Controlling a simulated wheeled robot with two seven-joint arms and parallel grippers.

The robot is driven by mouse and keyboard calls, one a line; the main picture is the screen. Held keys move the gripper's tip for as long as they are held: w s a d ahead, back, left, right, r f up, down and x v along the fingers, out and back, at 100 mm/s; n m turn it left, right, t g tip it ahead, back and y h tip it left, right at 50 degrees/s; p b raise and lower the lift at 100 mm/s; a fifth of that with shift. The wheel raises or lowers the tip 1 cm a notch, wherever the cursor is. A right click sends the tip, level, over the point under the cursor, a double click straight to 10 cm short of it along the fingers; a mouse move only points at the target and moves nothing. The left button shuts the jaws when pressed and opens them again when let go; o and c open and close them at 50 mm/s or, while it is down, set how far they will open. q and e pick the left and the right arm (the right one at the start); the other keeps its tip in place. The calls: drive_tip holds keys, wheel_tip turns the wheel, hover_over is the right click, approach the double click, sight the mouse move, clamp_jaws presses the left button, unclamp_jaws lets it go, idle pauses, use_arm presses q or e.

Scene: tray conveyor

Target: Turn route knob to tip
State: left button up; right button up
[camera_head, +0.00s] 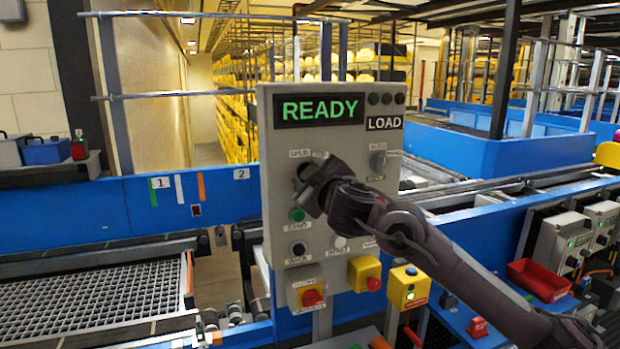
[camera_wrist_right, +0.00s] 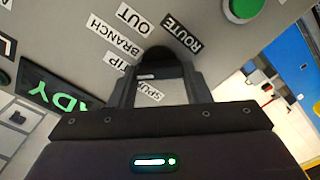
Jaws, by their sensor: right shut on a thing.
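The grey control panel (camera_head: 272,215) stands upright in the middle of the head view, with a screen reading READY (camera_head: 320,110) and a LOAD sign (camera_head: 384,122). My right gripper (camera_head: 308,188) reaches the panel's upper left and covers the route knob there. In the right wrist view, the fingers of my right gripper (camera_wrist_right: 156,80) are shut on the dark route knob (camera_wrist_right: 155,54). Labels around it read ROUTE (camera_wrist_right: 181,33), OUT, BRANCH, a partly covered TIP (camera_wrist_right: 117,63) and SPUR (camera_wrist_right: 150,91). The knob's pointer is hidden, so its setting cannot be told. My left gripper is out of view.
Below the knob are a green button (camera_head: 297,214), a black button (camera_head: 298,248), a white button (camera_head: 340,242) and a red-on-yellow switch (camera_head: 312,297). Another knob (camera_head: 378,162) is at the right. A yellow box with a red button (camera_head: 365,274) sits beside the panel. A mesh conveyor (camera_head: 90,295) lies left.

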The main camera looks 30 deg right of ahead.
drive_tip(key=shift+n, duration=0.6)
drive_tip(key=o, duration=1)
drive_tip(key=shift+s, duration=0.1)
drive_tip(key=shift+b+v, duration=0.85)
drive_tip(key=shift+v, duration=2.95)
